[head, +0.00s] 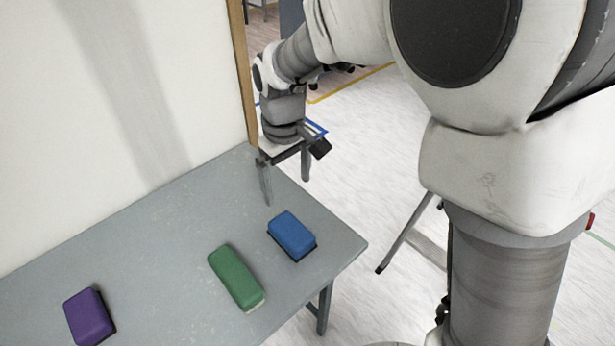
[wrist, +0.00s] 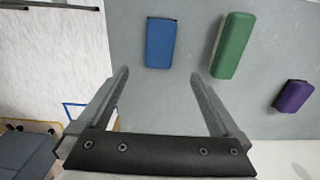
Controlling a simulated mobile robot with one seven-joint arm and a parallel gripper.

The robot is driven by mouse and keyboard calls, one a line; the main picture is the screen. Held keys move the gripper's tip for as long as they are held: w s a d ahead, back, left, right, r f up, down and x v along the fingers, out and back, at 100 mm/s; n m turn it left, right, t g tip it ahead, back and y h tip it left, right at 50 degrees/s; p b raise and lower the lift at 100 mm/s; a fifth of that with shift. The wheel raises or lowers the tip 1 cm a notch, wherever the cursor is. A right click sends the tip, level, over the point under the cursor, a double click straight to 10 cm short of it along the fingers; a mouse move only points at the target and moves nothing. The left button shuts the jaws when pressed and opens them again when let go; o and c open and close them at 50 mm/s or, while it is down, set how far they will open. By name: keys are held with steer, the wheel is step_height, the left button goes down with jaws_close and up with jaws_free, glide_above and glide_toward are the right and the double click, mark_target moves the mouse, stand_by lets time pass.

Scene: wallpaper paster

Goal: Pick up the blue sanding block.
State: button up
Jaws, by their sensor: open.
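The blue sanding block (head: 292,234) lies flat on the grey table near its right end. In the wrist view the blue block (wrist: 161,43) lies ahead of the fingertips, roughly between their lines. My gripper (head: 286,190) is open and empty, above the table's far right part, behind the blue block in the head view. Its two fingers also show in the wrist view (wrist: 159,75), apart with nothing between them. The gripper does not touch the block.
A green block (head: 236,277) lies just left of the blue one, with a gap between. A purple block (head: 89,316) lies farther left. The grey table (head: 170,235) is otherwise bare. A white wall panel (head: 110,100) with a wooden edge stands along the table's back.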

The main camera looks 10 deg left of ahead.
mark_target(291, 229)
step_height(291, 229, down, 18)
steer(key=b, duration=0.4)
steer(key=shift+r, duration=0.3)
steer(key=c, duration=1.3)
